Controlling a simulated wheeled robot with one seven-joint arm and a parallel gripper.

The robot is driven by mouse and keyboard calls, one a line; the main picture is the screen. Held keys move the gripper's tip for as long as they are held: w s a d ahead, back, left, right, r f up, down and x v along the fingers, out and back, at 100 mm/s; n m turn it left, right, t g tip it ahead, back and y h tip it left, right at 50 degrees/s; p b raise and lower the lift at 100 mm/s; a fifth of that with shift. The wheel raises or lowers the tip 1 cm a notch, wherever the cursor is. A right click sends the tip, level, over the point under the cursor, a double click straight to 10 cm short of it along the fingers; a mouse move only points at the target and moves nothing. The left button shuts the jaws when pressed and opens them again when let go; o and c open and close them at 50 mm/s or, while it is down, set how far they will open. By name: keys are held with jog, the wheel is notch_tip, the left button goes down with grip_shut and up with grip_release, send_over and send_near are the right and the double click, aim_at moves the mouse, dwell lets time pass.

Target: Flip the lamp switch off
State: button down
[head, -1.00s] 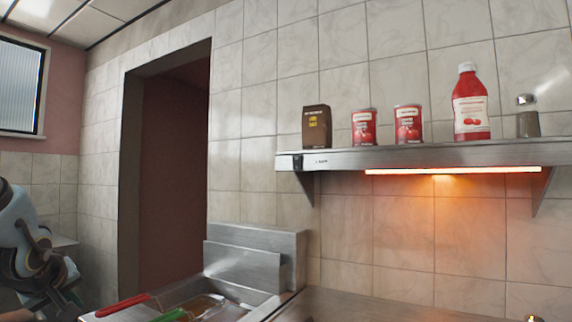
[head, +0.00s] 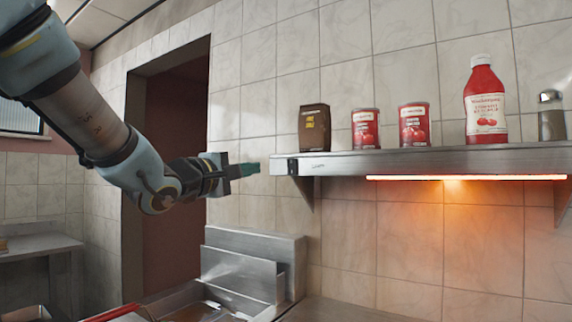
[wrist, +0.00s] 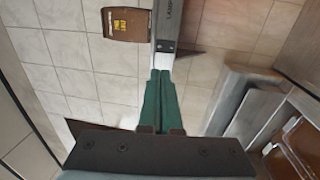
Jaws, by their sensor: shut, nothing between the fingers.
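The heat lamp (head: 465,178) glows orange under the steel shelf (head: 430,160). A small dark switch (head: 293,167) sits on the left end of the shelf's front edge. It also shows in the wrist view (wrist: 165,46), just beyond the fingertips. My gripper (head: 256,169) is shut and empty, with green fingers pointing right at the shelf's left end. In the wrist view the shut fingers (wrist: 160,75) line up with the shelf end. I cannot tell whether the fingertips touch the switch.
On the shelf stand a brown box (head: 314,128), two red cans (head: 365,128) (head: 414,125), a red sauce bottle (head: 485,102) and a shaker (head: 551,116). A steel fryer (head: 250,262) is below. A doorway is at left.

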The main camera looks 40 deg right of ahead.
aim_at(291, 161)
jog(key=p+x, duration=0.5)
jog(key=x, duration=0.8)
jog(key=shift+p, duration=0.3)
jog(key=shift+w+d, duration=0.2)
jog(key=shift+d, duration=0.25)
jog(key=shift+d+r, duration=0.15)
jog(key=shift+r, duration=0.05)
